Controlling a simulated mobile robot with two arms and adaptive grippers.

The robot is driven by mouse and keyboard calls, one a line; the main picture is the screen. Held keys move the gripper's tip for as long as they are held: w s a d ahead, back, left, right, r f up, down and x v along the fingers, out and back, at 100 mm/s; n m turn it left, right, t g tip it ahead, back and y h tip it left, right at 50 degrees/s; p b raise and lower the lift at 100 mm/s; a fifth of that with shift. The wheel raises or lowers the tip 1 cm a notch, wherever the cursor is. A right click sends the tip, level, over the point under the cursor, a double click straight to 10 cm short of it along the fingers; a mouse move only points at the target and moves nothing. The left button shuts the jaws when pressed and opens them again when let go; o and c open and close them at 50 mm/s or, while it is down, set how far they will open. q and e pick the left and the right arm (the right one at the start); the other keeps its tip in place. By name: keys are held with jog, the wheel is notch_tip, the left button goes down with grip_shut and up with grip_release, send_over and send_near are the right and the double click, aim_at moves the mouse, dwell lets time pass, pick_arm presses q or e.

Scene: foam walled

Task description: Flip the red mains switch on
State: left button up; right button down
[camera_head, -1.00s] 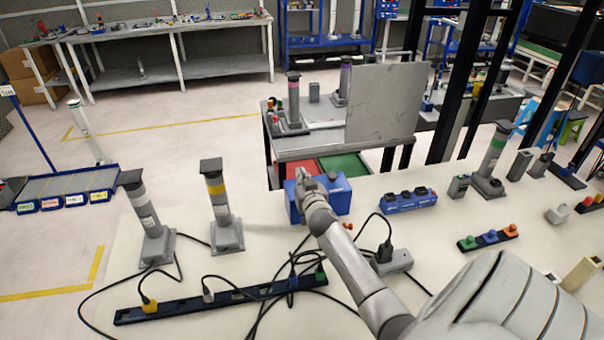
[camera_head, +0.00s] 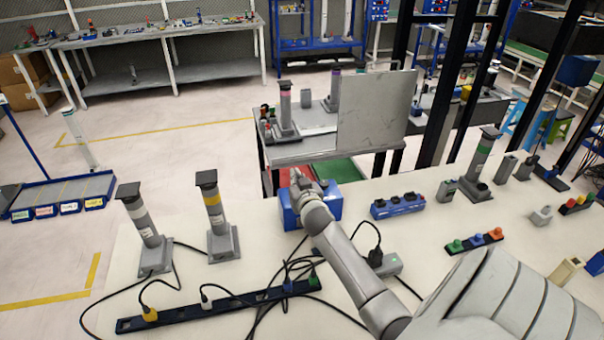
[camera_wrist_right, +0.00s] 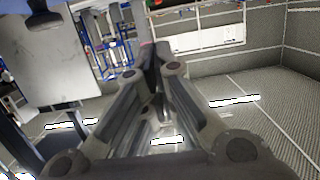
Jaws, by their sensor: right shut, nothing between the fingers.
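My right gripper (camera_head: 299,180) reaches across the white table to a blue box (camera_head: 331,203) at its far edge. In the head view its fingers overlap the box's top; I cannot tell whether they touch it. The arm hides the middle of the box, and no red switch shows on the visible parts. In the right wrist view the gripper's fingers (camera_wrist_right: 156,62) are closed together with nothing between them. That view looks past them to the floor and a far wall, with no switch in sight. My left gripper is not in view.
A black power strip (camera_head: 225,303) with plugs and loose cables lies in front. Two grey posts (camera_head: 214,205) (camera_head: 143,222) stand at left. A blue socket block (camera_head: 398,205) and a strip of coloured buttons (camera_head: 474,243) are at right. A grey panel (camera_head: 376,110) stands behind.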

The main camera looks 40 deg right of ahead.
jog(key=r+v, duration=0.1)
jog(key=v, duration=0.5)
jog(key=shift+s+r+b, duration=0.15)
jog(key=shift+r+b, duration=0.05)
jog(key=shift+b, duration=0.2)
jog(key=shift+a, duration=0.1)
